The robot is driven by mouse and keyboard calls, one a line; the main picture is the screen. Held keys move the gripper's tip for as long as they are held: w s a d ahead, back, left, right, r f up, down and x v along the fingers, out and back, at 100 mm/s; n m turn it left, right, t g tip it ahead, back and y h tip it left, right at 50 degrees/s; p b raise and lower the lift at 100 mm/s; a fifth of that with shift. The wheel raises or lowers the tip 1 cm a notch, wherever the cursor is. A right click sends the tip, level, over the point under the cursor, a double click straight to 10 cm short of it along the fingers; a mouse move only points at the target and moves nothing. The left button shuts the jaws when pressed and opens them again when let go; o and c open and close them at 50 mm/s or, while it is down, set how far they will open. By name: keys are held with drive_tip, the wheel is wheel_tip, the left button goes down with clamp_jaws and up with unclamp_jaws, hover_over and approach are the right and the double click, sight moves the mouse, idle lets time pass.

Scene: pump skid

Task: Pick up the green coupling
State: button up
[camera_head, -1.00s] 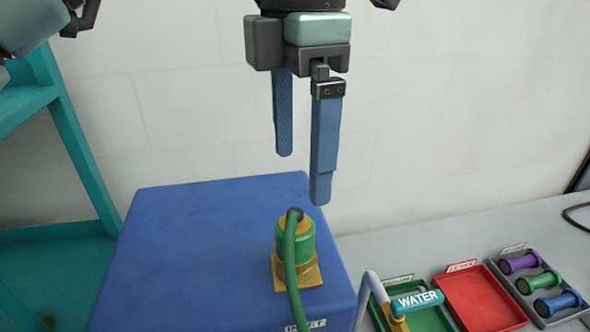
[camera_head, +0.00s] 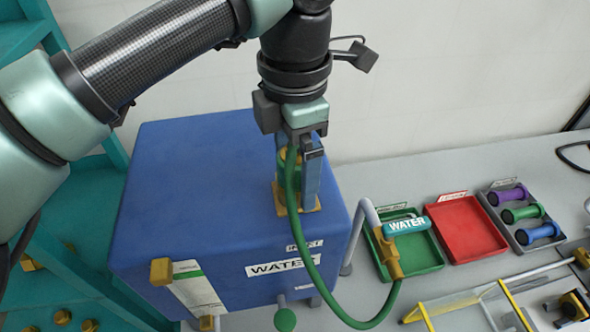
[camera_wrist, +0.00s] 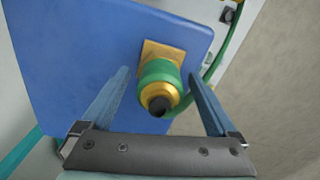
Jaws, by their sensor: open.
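A green coupling (camera_head: 282,182) with a brass collar stands upright on a square brass base (camera_head: 314,205) on top of the blue tank (camera_head: 190,190). A green hose runs from its top. In the wrist view the coupling (camera_wrist: 160,72) shows between the two blue fingers of my gripper (camera_wrist: 159,76), with space on both sides. A smaller green piece (camera_head: 523,213) lies in the grey tray at right.
A green tray (camera_head: 425,262), a red tray (camera_head: 467,227) and a grey tray (camera_head: 500,234) with purple and blue pieces stand on the bench. Teal shelving is at left.

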clamp_jaws()
idle(0.5)
wheel_tip(320, 180, up, 10)
drive_tip(key=shift+b, duration=1.15)
